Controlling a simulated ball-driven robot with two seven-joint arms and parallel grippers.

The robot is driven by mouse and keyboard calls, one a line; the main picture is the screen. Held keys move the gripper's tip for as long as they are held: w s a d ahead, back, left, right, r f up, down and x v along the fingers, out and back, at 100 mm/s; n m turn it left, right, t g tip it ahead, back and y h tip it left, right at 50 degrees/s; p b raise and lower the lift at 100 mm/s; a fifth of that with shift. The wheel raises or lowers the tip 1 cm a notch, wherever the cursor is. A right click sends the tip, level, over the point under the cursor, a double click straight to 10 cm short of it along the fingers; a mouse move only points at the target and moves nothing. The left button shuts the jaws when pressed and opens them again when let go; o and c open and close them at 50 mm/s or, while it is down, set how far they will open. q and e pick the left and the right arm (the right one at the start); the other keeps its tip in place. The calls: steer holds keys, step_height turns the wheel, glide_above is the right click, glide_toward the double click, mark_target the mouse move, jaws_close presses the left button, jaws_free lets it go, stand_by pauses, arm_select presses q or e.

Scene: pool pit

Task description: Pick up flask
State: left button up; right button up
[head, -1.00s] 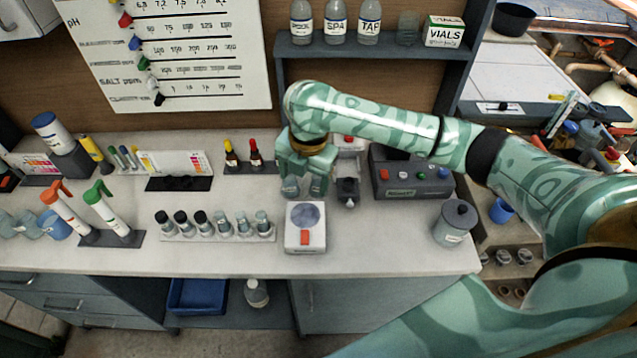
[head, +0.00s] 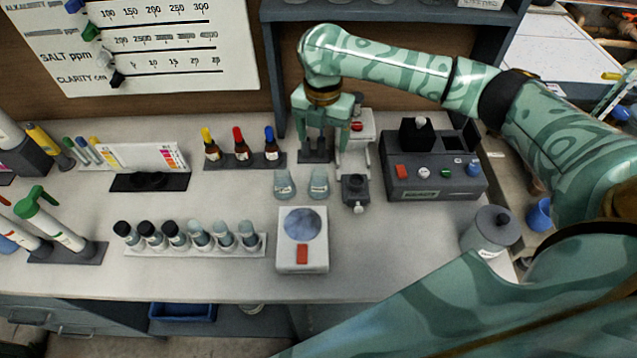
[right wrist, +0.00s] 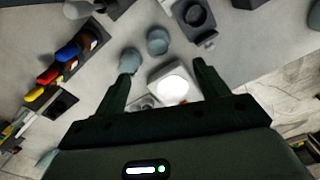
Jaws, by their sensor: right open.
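Two small clear glass flasks stand side by side on the bench behind the scale: a left flask (head: 284,185) and a right flask (head: 318,184). I cannot tell which one the task means. My right gripper (head: 321,146) is open and empty, pointing down above and behind the flasks in the head view. In the right wrist view two round glass tops, (right wrist: 130,60) and (right wrist: 157,41), lie beyond the open fingers (right wrist: 163,78), apart from them. My left gripper is not in view.
A white scale (head: 302,257) stands in front of the flasks. A vial rack (head: 190,245) is to the left, dropper bottles (head: 240,158) behind left. A lidded jar (head: 488,232) stands near the right edge.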

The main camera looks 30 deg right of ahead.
mark_target(321, 170)
step_height(321, 170, down, 10)
steer(key=b, duration=0.3)
steer(key=shift+s+a+r, duration=0.1)
steer(key=shift+r, duration=0.05)
steer(key=shift+s+a+f, duration=0.1)
steer(key=shift+f, duration=0.45)
steer(key=f, duration=0.1)
steer(key=f+b, duration=0.2)
steer(key=f, duration=0.1)
steer(key=shift+w+a+f, duration=0.1)
steer(key=shift+w+a, duration=0.05)
steer(key=shift+w, duration=0.1)
steer(key=shift+s, duration=0.1)
steer(key=shift+c, duration=0.5)
steer(key=c, duration=1)
